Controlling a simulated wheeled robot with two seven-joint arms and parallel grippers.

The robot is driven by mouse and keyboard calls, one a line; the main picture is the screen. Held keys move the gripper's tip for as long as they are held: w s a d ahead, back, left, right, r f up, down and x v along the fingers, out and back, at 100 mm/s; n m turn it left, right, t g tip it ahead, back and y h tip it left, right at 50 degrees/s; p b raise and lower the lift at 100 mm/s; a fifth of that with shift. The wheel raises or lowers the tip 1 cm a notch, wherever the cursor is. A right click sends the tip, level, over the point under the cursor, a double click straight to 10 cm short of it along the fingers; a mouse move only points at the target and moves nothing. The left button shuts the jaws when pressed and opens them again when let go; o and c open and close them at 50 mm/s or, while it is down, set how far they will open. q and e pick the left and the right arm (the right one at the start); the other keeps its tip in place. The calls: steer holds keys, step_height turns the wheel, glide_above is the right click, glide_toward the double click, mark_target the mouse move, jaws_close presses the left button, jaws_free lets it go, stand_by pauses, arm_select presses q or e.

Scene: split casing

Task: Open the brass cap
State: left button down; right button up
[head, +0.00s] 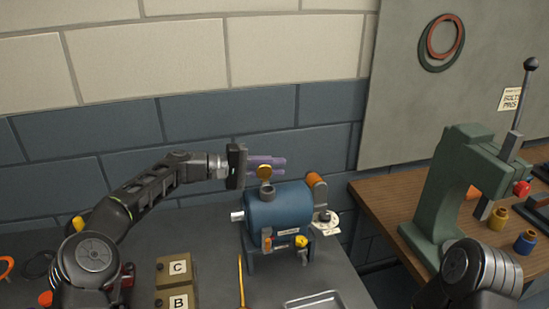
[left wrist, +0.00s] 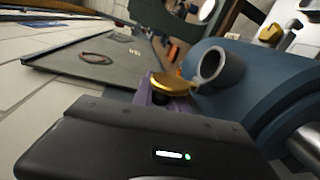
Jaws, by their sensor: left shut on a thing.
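The brass cap (head: 264,171) is a gold disc above the grey neck (head: 266,187) on top of the blue casing (head: 280,208). In the left wrist view the cap (left wrist: 173,84) stands beside the neck (left wrist: 220,66), whose dark mouth is uncovered. I cannot tell whether a hinge joins cap and neck. My left gripper (head: 268,162) has purple fingers and is shut on the cap; in the left wrist view a purple finger (left wrist: 143,92) shows beside it. The fingertips are partly hidden by the cap. My right gripper is out of view.
Boxes marked C (head: 177,268) and B (head: 176,298) and a metal tray (head: 315,301) are on the grey bench near the casing. An orange-ended part (head: 315,180) rises at the casing's right. A green press (head: 450,185) stands on the wooden table (head: 385,199).

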arm_select(q)
steer(key=shift+w+a+f+n+p, duration=0.1)
steer(key=shift+w+f+n+p, duration=0.1)
steer(key=shift+n+p, duration=0.45)
steer(key=shift+g, duration=0.3)
steer(key=c, duration=1.3)
jaws_free()
steer(key=shift+s+a+b, duration=0.15)
steer(key=shift+a+b, duration=0.35)
steer(key=b+v, duration=0.2)
steer(key=v, duration=0.4)
steer(key=shift+a+f, duration=0.1)
steer(key=shift+s+a, duration=0.1)
steer(key=shift+a, duration=0.15)
